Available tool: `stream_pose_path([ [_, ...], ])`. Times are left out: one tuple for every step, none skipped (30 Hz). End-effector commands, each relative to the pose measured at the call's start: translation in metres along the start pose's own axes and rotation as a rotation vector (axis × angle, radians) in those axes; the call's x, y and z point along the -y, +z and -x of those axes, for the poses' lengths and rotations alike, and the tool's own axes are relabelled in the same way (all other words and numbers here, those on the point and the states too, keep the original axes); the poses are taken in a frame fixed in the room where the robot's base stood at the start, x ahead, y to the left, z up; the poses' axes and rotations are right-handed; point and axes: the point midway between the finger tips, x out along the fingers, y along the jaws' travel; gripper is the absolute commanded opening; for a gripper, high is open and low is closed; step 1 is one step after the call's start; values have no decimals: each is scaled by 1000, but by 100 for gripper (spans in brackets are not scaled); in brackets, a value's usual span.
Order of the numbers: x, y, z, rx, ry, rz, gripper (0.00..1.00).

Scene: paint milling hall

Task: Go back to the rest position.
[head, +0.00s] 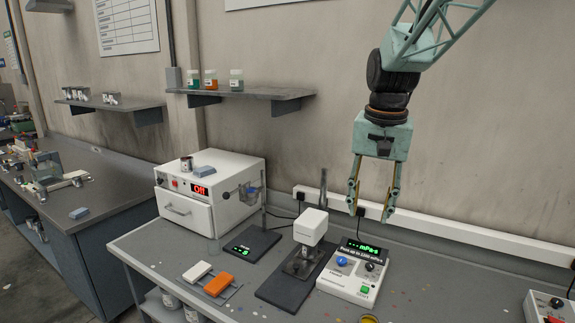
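My gripper (371,213) hangs from the teal arm at the right of the middle in the head view. Its two fingers point down and stand apart with nothing between them. It is above the back part of the grey bench (205,260), over the white control box (352,274) with the green "mPa·s" display. The fingertips appear clear of the box.
A white-headed instrument (310,227) stands left of the control box. A white oven (209,188) reading "Off" carries a blue block. Shelves (241,95) with jars line the wall. Another box (547,308) sits far right.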

Motion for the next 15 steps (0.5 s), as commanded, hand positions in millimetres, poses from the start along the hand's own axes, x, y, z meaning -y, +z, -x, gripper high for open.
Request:
stream_pose_path([
  [-4,8,6,-6,-2,8,37],
  [-5,12,9,-8,-4,14,37],
  [-8,18,13,-11,-4,21,37],
  [-10,22,16,-14,-6,25,37],
  [-12,26,19,-16,-7,30,37],
  [-14,32,22,-19,-8,37,37],
  [-16,36,25,-22,-9,43,37],
  [-18,40,28,-24,-10,48,37],
  [-21,46,31,-27,-11,55,37],
  [-23,50,34,-30,-12,59,37],
  [-25,55,36,-32,-13,64,37],
  [-27,61,39,-36,-14,72,37],
  [-29,65,42,-39,-15,77,37],
  [-31,70,44,-40,-15,82,37],
  [-34,76,46,-44,-16,89,37],
])
